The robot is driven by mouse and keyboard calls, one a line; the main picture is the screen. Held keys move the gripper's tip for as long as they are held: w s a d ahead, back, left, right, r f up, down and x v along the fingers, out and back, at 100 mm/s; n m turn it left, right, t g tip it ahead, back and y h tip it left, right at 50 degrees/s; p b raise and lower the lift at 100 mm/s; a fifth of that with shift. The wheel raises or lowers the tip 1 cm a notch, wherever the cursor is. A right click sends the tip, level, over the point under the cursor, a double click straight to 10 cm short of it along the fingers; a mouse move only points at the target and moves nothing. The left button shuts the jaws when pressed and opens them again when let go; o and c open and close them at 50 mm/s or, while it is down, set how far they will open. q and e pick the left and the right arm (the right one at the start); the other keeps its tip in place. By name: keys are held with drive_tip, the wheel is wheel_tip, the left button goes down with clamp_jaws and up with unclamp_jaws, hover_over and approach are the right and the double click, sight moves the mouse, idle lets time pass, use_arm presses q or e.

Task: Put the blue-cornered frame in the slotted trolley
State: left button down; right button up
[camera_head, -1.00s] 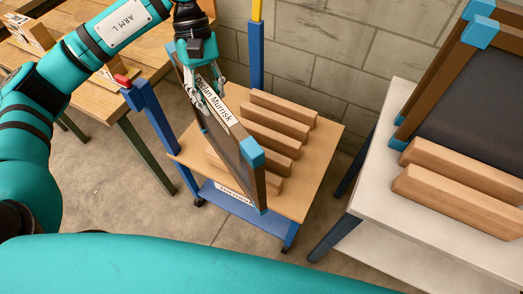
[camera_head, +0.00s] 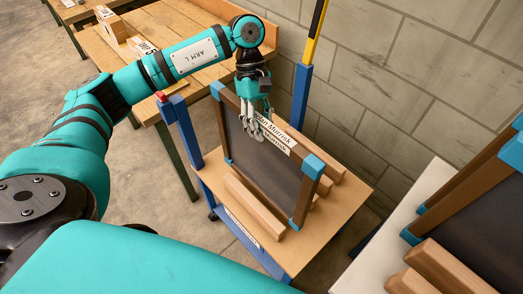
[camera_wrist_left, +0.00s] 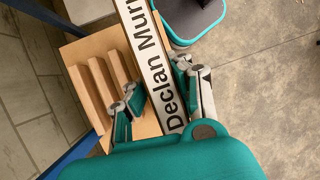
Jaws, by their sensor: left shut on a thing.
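The blue-cornered frame (camera_head: 250,150) has brown wooden sides, a dark panel and a white name label on its top edge. My left gripper (camera_head: 262,130) is shut on that top edge. The left wrist view shows its fingers (camera_wrist_left: 156,88) on both sides of the labelled edge (camera_wrist_left: 150,48). The frame stands upright over the slotted trolley (camera_head: 347,197), which has a wooden top, blue posts and wooden slats. Slats show on both sides of the frame. Its lower edge is partly hidden by the front slat (camera_head: 255,207), so I cannot tell whether it touches the top. My right gripper is out of view.
A white-topped stand (camera_head: 383,237) at right holds another blue-cornered frame (camera_head: 478,180) and wooden slats. A wooden bench (camera_head: 165,70) is behind my left arm. A block wall (camera_head: 390,80) closes off the back. Bare floor (camera_head: 125,215) lies left of the trolley.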

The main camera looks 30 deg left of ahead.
sight(261, 151)
use_arm(q)
wheel_tip(261, 151, down, 6)
drive_tip(key=shift+w+d+r+p, duration=0.1)
drive_tip(key=shift+r+p, duration=0.15)
drive_tip(key=shift+p, duration=0.25)
wheel_tip(261, 151, down, 4)
drive_tip(key=shift+r+p, duration=0.2)
drive_tip(key=shift+p, duration=0.25)
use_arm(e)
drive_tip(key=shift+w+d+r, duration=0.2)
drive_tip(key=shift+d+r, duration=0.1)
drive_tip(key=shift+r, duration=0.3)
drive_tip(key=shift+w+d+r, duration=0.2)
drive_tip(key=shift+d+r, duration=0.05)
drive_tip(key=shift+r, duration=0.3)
use_arm(q)
drive_tip(key=shift+f, duration=0.1)
drive_tip(key=shift+f+b, duration=0.1)
drive_tip(key=shift+b, duration=0.2)
drive_tip(key=c, duration=1.2)
unclamp_jaws()
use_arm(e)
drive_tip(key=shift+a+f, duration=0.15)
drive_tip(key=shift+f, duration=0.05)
